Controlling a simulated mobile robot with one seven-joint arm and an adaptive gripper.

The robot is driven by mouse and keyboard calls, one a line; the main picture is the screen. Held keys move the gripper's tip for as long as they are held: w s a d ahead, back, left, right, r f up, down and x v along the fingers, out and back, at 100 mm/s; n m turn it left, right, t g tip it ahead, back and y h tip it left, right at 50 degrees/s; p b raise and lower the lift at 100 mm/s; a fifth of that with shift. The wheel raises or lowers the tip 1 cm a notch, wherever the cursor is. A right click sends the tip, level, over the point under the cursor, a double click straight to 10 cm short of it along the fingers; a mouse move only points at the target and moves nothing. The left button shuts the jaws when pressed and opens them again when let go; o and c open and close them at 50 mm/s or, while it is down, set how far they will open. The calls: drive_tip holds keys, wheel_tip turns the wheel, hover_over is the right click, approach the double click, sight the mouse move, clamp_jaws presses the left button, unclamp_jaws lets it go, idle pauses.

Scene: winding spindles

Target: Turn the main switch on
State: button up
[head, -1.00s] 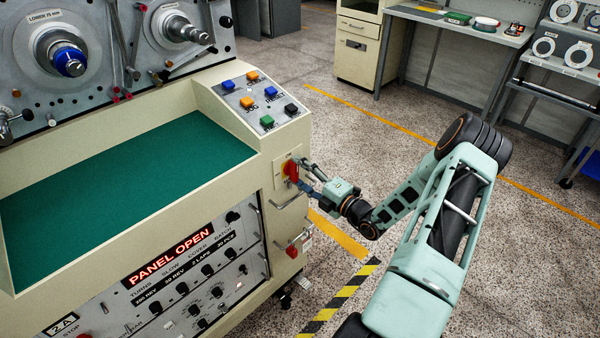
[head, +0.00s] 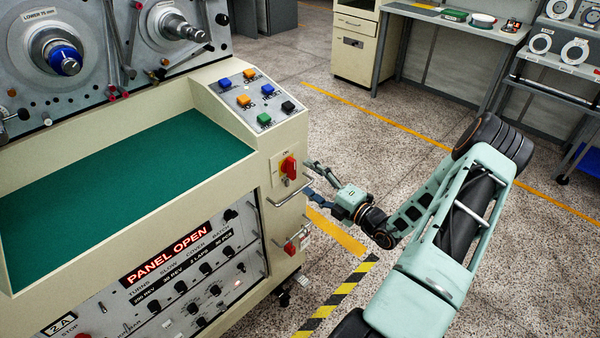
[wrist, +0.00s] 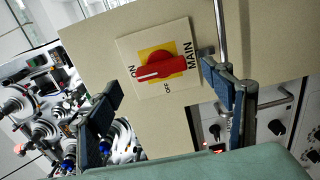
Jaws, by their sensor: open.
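The main switch is a red knob (head: 288,167) on a yellow plate, on the cream end face of the machine. In the wrist view the red knob (wrist: 160,67) sits between the labels ON, OFF and MAIN. Its white mark points left, to the ON side. In the head view the knob stands upright. My gripper (head: 310,178) is open, just right of the switch, with a gap between its fingertips and the knob. In the wrist view the dark fingers of my gripper (wrist: 160,80) stand spread on either side of the switch, holding nothing.
A metal handle (head: 289,194) sticks out just below the switch, near my lower finger. A red part (head: 291,247) is lower on the same face. The lit display (head: 167,252) reads PANEL OPEN. Coloured buttons (head: 254,98) are above.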

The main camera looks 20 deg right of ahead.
drive_tip(key=v, duration=0.6)
drive_tip(key=shift+s, duration=0.4)
